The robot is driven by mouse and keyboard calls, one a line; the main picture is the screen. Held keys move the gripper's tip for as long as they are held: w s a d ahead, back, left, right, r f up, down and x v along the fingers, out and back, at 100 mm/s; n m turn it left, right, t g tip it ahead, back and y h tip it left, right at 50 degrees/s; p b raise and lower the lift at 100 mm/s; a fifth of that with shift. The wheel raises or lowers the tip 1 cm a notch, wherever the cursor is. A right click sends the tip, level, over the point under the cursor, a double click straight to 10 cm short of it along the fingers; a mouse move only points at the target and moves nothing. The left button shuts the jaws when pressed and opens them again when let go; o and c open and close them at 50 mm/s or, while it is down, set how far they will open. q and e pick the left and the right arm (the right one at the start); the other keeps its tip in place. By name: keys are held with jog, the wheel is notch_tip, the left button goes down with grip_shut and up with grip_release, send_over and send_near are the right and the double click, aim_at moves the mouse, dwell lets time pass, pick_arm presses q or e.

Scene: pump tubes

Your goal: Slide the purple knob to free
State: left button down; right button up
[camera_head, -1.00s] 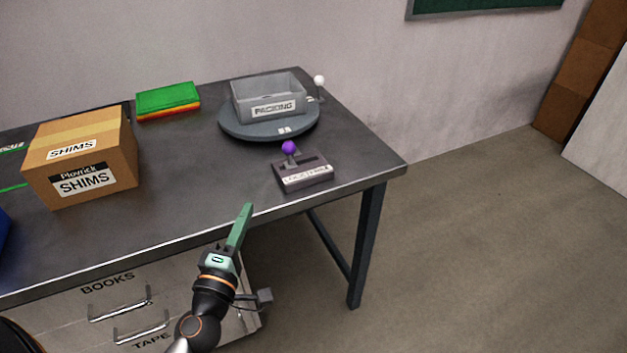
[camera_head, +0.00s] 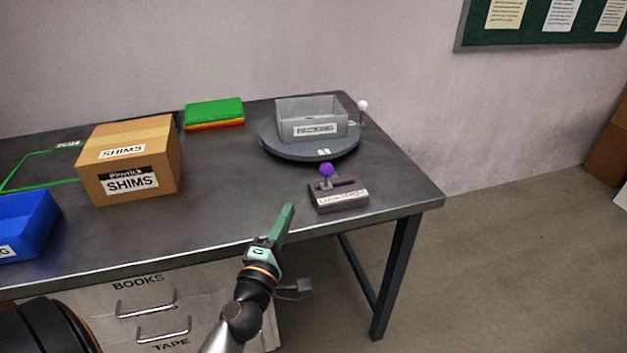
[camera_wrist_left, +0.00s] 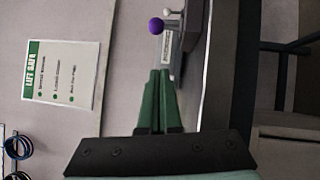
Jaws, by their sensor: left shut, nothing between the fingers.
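The purple knob (camera_head: 326,170) stands on a short stem at the left part of a dark slotted block (camera_head: 352,186) near the table's right front. The block has a white label on its front, too small to read surely. My left gripper (camera_head: 289,207) is shut and empty, in front of and left of the block, apart from it, near the table's front edge. In the left wrist view the shut green fingers (camera_wrist_left: 160,75) point toward the purple knob (camera_wrist_left: 156,25), with a gap between. My right gripper is not in view.
A grey PACKING bin (camera_head: 312,120) sits on a round turntable (camera_head: 290,151) behind the block, with a white knob (camera_head: 362,105) beside it. A SHIMS carton (camera_head: 130,160), a blue bin (camera_head: 28,225) and a green-topped stack (camera_head: 214,112) are further left. The table between carton and block is clear.

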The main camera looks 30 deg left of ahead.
aim_at(335, 194)
pick_arm(q)
jog(key=p+x, duration=0.1)
jog(key=x, duration=0.5)
jog(key=shift+w+a+r, duration=0.1)
jog(key=shift+w+r, duration=0.05)
jog(key=shift+w, duration=0.1)
jog(key=shift+w+d+r, duration=0.1)
jog(key=shift+w+d, duration=0.2)
jog(key=shift+w, duration=0.25)
jog(key=shift+w+d, duration=0.25)
jog(key=shift+w, duration=0.3)
jog(key=shift+w+d+r, duration=0.15)
jog(key=shift+w+d, duration=0.25)
jog(key=shift+w, duration=0.25)
jog(key=w+d, duration=0.3)
jog(key=shift+w+d, duration=0.15)
jog(key=shift+w, duration=0.25)
jog(key=shift+v, duration=3.85)
